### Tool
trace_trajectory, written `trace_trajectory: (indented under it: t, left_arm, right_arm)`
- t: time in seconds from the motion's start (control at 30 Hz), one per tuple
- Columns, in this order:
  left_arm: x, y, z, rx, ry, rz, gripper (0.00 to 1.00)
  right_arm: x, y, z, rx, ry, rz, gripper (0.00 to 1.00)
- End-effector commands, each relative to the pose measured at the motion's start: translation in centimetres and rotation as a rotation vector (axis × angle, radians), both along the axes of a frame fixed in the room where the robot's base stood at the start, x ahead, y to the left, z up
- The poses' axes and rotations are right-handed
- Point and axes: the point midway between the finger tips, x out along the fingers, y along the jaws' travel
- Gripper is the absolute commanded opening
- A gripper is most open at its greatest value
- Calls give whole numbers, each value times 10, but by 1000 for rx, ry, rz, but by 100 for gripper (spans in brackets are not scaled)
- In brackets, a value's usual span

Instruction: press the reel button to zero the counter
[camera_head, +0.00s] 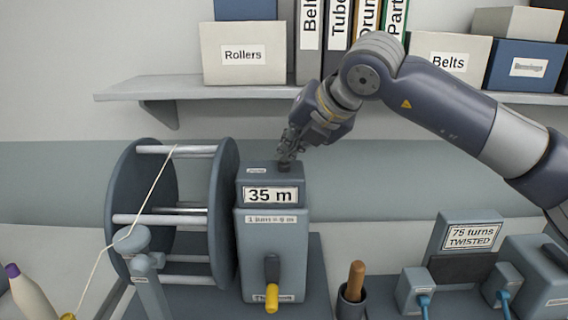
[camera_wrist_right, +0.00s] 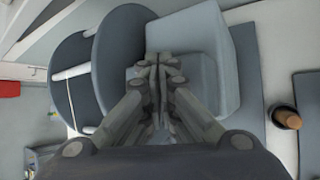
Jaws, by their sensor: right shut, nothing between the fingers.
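The reel counter (camera_head: 272,255) is a grey-blue box with a display reading "35 m" (camera_head: 271,195), and below it a label and a lever with a yellow tip (camera_head: 271,298). The reel (camera_head: 172,215), with two dark discs and pale rods, stands at its left. My right gripper (camera_head: 286,163) is shut and empty, pointing down at the counter's top. Its fingertips are at the dark button there, which they mostly hide; I cannot tell whether they touch it. In the right wrist view the closed fingers (camera_wrist_right: 158,68) lie over the counter box (camera_wrist_right: 215,50). My left gripper is not in view.
A shelf (camera_head: 200,88) with boxes and binders runs behind, above the counter. A cup with a wooden handle (camera_head: 355,280) stands to the right, then a unit with a "75 turns TWISTED" sign (camera_head: 471,236) and blue cables. A thread (camera_head: 125,235) runs from the reel past a guide post.

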Motion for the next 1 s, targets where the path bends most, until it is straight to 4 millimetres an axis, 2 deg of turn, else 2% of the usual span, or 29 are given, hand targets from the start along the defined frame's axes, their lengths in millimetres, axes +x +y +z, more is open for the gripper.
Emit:
trace_trajectory:
  t: [0.6,1.0]
  left_arm:
    - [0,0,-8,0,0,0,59]
    - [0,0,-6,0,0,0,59]
  right_arm:
    - [0,0,-7,-1,1,0,0]
    - [0,0,-3,-1,2,1,0]
